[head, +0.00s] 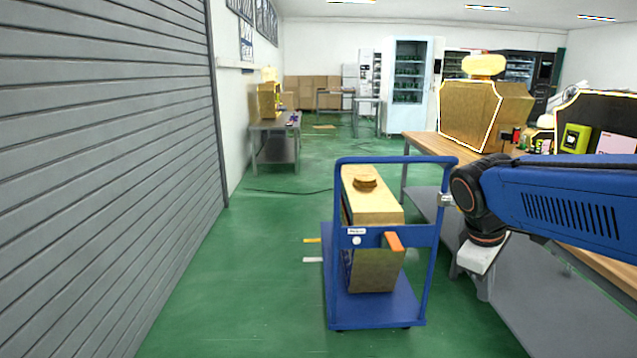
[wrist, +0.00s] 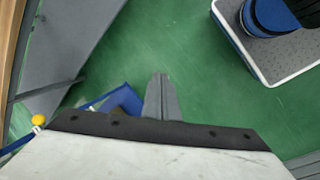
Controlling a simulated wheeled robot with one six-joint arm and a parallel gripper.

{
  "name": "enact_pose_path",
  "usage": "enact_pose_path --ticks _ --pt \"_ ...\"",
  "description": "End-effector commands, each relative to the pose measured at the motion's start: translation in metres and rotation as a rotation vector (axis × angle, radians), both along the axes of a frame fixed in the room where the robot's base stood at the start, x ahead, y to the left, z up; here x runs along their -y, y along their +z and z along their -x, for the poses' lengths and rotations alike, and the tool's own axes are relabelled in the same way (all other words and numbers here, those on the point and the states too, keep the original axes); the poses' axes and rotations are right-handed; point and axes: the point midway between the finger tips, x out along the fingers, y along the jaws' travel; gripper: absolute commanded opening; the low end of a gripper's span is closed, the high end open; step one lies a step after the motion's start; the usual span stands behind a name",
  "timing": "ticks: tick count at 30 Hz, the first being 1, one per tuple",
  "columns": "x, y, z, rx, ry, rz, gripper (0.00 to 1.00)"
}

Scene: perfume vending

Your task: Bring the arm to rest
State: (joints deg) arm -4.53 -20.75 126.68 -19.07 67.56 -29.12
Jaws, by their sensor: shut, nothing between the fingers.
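My arm reaches in from the right in the head view, over the edge of the wooden workbench (head: 422,146), and bends down at its wrist. My gripper (wrist: 163,78) shows in the wrist view with its fingers together and nothing between them. It hangs above the green floor. In the head view the fingers are hard to make out below the white wrist housing.
A blue cart (head: 374,312) holding a tan box (head: 372,210) stands left of my arm. A large gold bottle-shaped display (head: 469,113) stands on the workbench. A grey shutter (head: 105,150) lines the left.

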Motion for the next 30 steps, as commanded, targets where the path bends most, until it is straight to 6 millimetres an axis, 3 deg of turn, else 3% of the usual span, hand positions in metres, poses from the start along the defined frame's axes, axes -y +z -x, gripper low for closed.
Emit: enact_pose_path --ticks 6,15,21,30 --pt "-0.014 -0.015 0.053 0.129 -0.192 -0.146 0.0" --pt "-0.035 -0.044 0.112 0.28 -0.458 -0.355 0.0" --pt "-0.045 -0.057 0.132 0.336 -0.575 -0.449 0.0" --pt "-0.048 -0.062 0.137 0.349 -0.609 -0.476 0.0"
